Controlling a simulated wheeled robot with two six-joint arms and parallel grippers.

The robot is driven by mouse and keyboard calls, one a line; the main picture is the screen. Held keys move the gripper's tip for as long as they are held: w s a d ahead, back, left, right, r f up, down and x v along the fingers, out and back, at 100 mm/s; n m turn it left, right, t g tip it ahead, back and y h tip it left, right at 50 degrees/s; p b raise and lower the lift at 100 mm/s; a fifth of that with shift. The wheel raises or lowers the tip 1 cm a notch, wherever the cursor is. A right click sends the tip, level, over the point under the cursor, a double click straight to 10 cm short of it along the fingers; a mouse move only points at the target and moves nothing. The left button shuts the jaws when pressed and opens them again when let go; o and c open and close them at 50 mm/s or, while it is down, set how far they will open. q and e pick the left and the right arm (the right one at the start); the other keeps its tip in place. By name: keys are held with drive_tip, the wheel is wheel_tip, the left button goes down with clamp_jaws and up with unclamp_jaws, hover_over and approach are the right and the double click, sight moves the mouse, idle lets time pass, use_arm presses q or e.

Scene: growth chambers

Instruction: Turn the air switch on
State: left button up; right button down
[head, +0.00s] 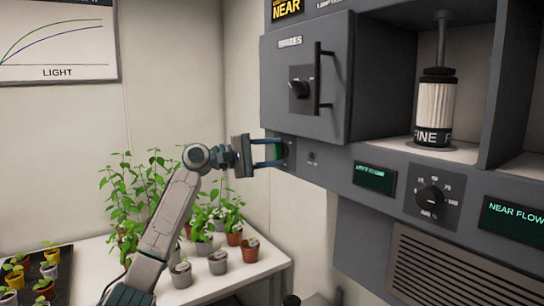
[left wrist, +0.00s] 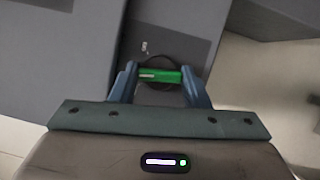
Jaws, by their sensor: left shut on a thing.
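The air switch shows as a green lever (left wrist: 160,76) on a round dark base on the grey panel in the left wrist view. In the head view only a little of its green (head: 279,150) shows between the fingers, at the left end of the panel strip. My left gripper (head: 282,152) is shut on the green lever, with one blue finger at each end of it in the left wrist view. A small dim green lamp (head: 312,156) sits just right of the switch. My right gripper is not in view.
Above is a grey SPARES door (head: 290,115) with a knob and a bar handle. To the right are a green-text display (head: 375,176), an AIR dial (head: 431,198) and a NEAR FLOW display (head: 513,218). Potted plants (head: 219,261) stand on a white bench at the left.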

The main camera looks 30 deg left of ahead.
use_arm(q)
drive_tip(key=m+y+p, duration=0.1)
drive_tip(key=m+y, duration=0.1)
drive_tip(key=m, duration=0.2)
drive_tip(key=m+g+y+p, duration=0.1)
drive_tip(key=m, duration=0.3)
drive_tip(key=shift+d+r+m+g+y+p, duration=0.1)
drive_tip(key=shift+r+m+g+y+p, duration=0.1)
drive_tip(key=shift+m+g+y+p, duration=0.15)
drive_tip(key=shift+m, duration=0.25)
idle(0.4)
drive_tip(key=o, duration=1)
